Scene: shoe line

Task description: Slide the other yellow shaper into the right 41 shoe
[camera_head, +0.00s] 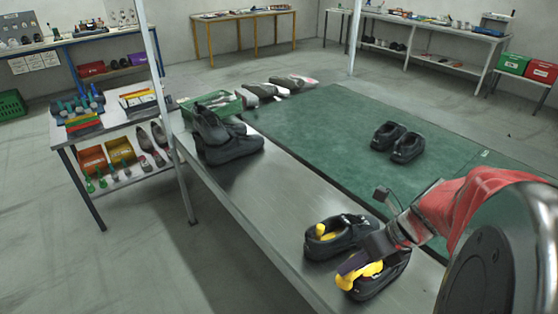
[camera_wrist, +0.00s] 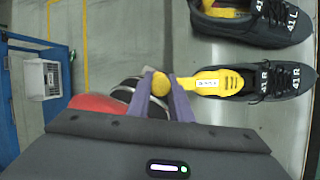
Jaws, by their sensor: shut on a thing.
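The black right 41 shoe (camera_wrist: 275,83), marked 41R, lies on the metal bench beside the black left shoe (camera_wrist: 250,22), marked 41L. A yellow shaper (camera_wrist: 210,83) lies in line with the right shoe. Its front part is in the shoe's opening and its round-knobbed rear sticks out behind the heel. My gripper (camera_wrist: 161,88) has its purple fingers shut around that rear end. In the head view my gripper (camera_head: 361,262) is over the heel of the right shoe (camera_head: 384,280). The first yellow shaper (camera_head: 324,232) sits inside the left shoe (camera_head: 347,241).
The metal bench (camera_head: 250,195) is clear between this pair and the dark shoes (camera_head: 230,148) at its far end, beside a green crate (camera_head: 212,102). A green surface (camera_head: 330,130) beside the bench bears another black pair (camera_head: 398,142). A side shelf (camera_head: 118,120) stands left.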

